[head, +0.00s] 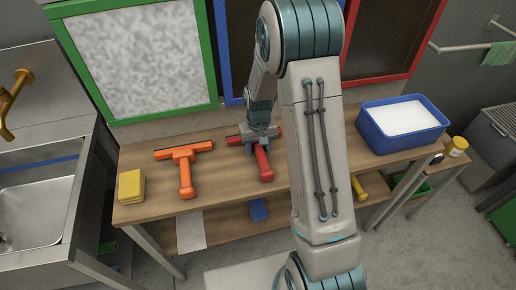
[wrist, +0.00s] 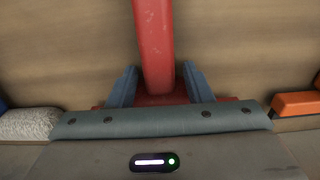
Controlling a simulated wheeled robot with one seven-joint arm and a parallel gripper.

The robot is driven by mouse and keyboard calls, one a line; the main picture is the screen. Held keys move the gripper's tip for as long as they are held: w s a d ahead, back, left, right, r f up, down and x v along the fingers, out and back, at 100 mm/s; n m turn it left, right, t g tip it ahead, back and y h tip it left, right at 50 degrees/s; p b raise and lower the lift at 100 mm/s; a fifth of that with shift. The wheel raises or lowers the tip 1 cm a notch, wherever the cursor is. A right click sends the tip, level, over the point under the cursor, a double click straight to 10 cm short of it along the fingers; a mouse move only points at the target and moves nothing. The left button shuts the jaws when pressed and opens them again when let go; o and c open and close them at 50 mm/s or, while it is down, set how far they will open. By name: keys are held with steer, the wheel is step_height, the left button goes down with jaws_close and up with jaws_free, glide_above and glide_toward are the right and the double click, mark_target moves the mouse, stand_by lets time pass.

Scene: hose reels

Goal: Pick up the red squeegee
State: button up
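The red squeegee (head: 264,166) lies on the wooden bench, its handle pointing toward the front edge. My gripper (head: 259,138) is above its head end and hides part of it. In the wrist view, the red handle (wrist: 155,50) runs between the two blue-grey fingers of my gripper (wrist: 159,80). The fingers stand apart on either side of the handle, with a small gap visible at the right. The left finger is very close to the handle; contact cannot be told. The squeegee's head is mostly hidden behind the gripper body.
An orange squeegee (head: 186,175) lies to the left and shows at the right of the wrist view (wrist: 296,103). A blue tub (head: 375,133) stands right. Framed panels (head: 142,60) rise behind. A sink (head: 38,212) is left.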

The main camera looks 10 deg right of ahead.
steer(key=c, duration=0.8)
steer(key=shift+r, duration=0.1)
steer(key=shift+r, duration=0.55)
step_height(320, 180, up, 2)
steer(key=shift+w+r+b, duration=0.1)
steer(key=shift+r+b, duration=0.1)
steer(key=shift+b, duration=0.1)
steer(key=d+r, duration=0.2)
steer(key=d, duration=0.2)
steer(key=d+r+b, duration=0.1)
steer(key=d+r, duration=0.4)
steer(key=d, duration=0.2)
steer(key=shift+d+r, duration=0.15)
steer(key=shift+d, duration=0.2)
